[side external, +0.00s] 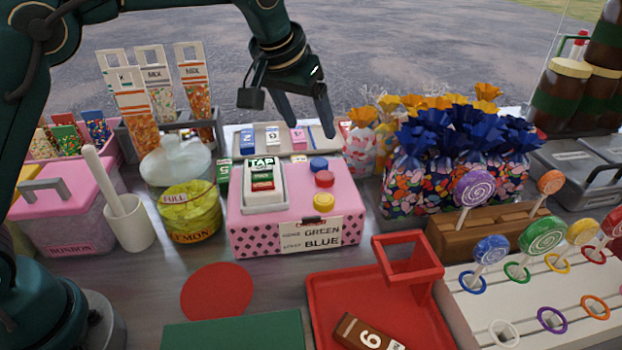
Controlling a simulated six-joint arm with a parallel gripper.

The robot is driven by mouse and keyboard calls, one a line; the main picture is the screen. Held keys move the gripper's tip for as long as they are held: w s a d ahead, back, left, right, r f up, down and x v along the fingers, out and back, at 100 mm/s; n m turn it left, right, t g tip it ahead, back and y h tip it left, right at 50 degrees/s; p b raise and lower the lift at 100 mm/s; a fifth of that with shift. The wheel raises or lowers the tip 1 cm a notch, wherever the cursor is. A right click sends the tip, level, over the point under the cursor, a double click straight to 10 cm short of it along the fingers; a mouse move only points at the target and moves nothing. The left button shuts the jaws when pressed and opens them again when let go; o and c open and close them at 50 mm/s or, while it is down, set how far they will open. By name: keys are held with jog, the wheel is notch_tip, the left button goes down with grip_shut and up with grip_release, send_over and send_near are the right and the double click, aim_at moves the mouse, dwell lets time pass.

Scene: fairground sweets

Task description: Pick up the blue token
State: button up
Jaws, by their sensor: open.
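The blue token (319,164) is a small round disc lying on top of the pink box (290,207), near its back edge. A red token (324,179) and a yellow token (323,202) lie in a row in front of it. My gripper (300,118) is open and empty. It hangs in the air above and behind the pink box, with its fingers pointing down. In the picture its fingertips are above the blue token, apart from it. The exact gap in depth cannot be told.
A card reader (264,195) stands on the box, left of the tokens. A grey tray (328,150) with small blocks lies behind. Sweet bags with blue bows (455,165) stand right, a lemon jar (190,212) left. A red tray (340,290) lies in front.

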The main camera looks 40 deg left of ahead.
aim_at(319, 162)
jog(key=shift+g, duration=0.4)
jog(key=x, duration=0.4)
jog(key=s+x, duration=0.1)
jog(key=x, duration=0.1)
jog(key=shift+d+f, duration=0.35)
jog(key=shift+f, duration=0.2)
jog(key=shift+w+f, duration=0.3)
jog(key=shift+f, duration=0.25)
grip_shut()
